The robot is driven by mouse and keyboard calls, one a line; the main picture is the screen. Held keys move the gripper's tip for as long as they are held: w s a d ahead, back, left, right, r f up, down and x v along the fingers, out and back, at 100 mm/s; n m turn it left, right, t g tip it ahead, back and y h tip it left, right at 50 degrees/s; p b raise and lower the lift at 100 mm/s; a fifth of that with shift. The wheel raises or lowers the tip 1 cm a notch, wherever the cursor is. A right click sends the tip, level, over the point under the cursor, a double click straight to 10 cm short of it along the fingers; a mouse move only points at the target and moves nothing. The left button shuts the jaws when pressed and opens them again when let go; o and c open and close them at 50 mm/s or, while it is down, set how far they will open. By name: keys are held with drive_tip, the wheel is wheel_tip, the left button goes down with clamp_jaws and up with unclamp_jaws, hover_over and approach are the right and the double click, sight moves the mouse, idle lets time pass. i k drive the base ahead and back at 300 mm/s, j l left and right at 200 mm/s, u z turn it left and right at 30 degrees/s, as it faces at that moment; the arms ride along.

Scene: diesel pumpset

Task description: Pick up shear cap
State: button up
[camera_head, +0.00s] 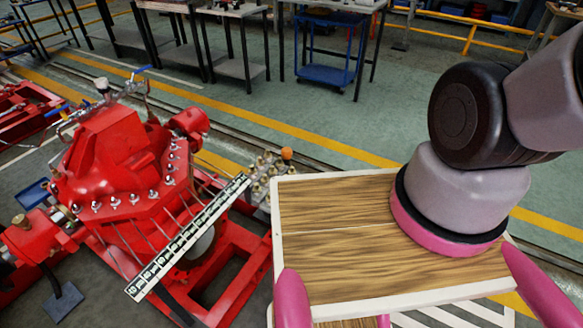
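I cannot pick out the shear cap for certain. A cluster of small brass and grey parts (263,172) sits beside the red pumpset, with an orange round piece (287,153) at its top right. These parts are too small to tell apart. The red pump body (115,145) stands at the left with several bolts along its flange. My arm's grey and black links show at the right, above a wooden top. My gripper is outside the view, so its state and anything in it are hidden.
A white-and-green marked strip (188,238) lies slanted across the pump's red base frame (225,277). A wooden top with a white edge (345,298) fills the lower right. Worktables (235,12) and a blue trolley (326,75) stand at the back. Green floor between is clear.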

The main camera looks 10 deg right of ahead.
sight(292, 170)
drive_tip(key=u, duration=1.6)
drive_tip(key=z, duration=1.1)
drive_tip(key=i+l+z, duration=0.3)
drive_tip(key=i+l, duration=0.85)
